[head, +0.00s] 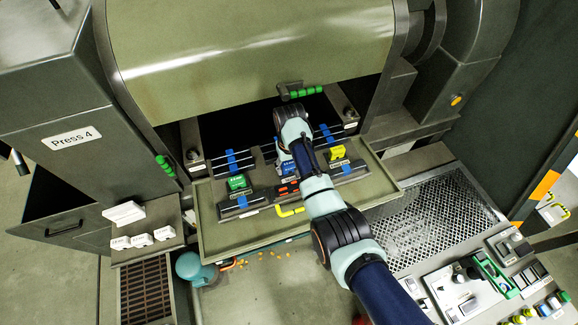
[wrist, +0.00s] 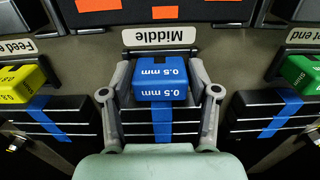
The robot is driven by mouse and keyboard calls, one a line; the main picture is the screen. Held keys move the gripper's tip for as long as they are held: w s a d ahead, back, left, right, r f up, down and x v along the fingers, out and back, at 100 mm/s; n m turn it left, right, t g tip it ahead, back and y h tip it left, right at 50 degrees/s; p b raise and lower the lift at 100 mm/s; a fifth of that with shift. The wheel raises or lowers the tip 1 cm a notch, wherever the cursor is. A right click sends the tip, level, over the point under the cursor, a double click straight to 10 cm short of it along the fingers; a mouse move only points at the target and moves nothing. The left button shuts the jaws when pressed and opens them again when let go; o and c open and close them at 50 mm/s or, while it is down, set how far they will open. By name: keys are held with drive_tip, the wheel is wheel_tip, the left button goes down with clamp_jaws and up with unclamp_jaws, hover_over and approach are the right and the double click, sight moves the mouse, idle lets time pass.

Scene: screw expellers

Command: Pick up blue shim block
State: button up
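The blue shim block (wrist: 160,80), marked 0.5 mm, sits under the "Middle" label in the wrist view. It rests on a dark stacked holder with a blue stripe. My gripper (wrist: 160,73) is open, with one finger on each side of the block. A small gap shows between each finger and the block, and I cannot tell how deep the fingers reach. In the head view part of the blue block (head: 287,167) shows beside my arm, which hides much of the middle station.
In the head view the tray (head: 225,236) lies under the press drum (head: 250,40). A perforated plate (head: 430,225) lies right.

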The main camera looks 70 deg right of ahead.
drive_tip(key=c, duration=0.7)
drive_tip(key=shift+o, duration=0.2)
wheel_tip(320, 180, up, 10)
drive_tip(key=shift+r+p, duration=0.1)
drive_tip(key=shift+p, duration=0.25)
wheel_tip(320, 180, up, 10)
drive_tip(key=p, duration=0.9)
hover_over(289, 164)
drive_tip(key=shift+s, duration=0.1)
